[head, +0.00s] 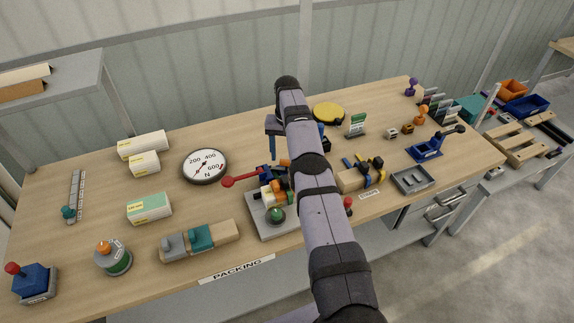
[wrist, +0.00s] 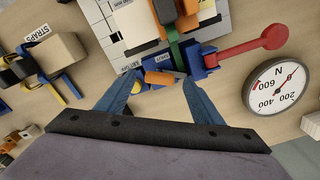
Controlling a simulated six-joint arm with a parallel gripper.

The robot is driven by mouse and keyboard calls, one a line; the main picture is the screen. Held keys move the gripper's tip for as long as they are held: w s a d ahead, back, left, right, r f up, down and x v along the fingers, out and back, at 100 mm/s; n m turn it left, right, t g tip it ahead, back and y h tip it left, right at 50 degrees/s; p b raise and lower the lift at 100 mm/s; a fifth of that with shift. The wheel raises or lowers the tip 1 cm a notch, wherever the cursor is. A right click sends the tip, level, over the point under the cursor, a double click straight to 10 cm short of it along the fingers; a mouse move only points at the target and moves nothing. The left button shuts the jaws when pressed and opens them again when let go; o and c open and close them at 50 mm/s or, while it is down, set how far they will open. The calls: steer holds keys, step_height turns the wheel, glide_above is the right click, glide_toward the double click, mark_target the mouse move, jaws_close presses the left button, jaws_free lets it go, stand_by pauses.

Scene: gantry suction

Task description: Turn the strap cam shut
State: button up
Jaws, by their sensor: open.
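A blue cam block (wrist: 198,66) sits at the edge of a light fixture plate (wrist: 110,22), with a green strap (wrist: 174,48) running into it. A red lever with a round knob (wrist: 272,38) sticks out sideways from the block; in the head view the red lever (head: 241,178) points left. A small orange piece (wrist: 160,78) lies beside the block. My gripper (wrist: 162,88) is open, its blue fingers on either side of the orange piece, with nothing clearly held. In the head view my arm hides part of the block and the strap.
A round force gauge (head: 205,166) stands left of the lever. The fixture's grey base (head: 263,224) bears a green knob and orange parts. A strap block (head: 352,181) and grey tray (head: 412,180) are on the right. Bare tabletop lies behind the gauge.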

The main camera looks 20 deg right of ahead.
mark_target(283, 165)
steer(key=shift+f, duration=1.35)
steer(key=c, duration=1)
steer(key=shift+c, duration=0.2)
steer(key=shift+n, duration=0.3)
steer(key=shift+d+n, duration=0.2)
steer(key=shift+n, duration=2.4)
steer(key=o, duration=1)
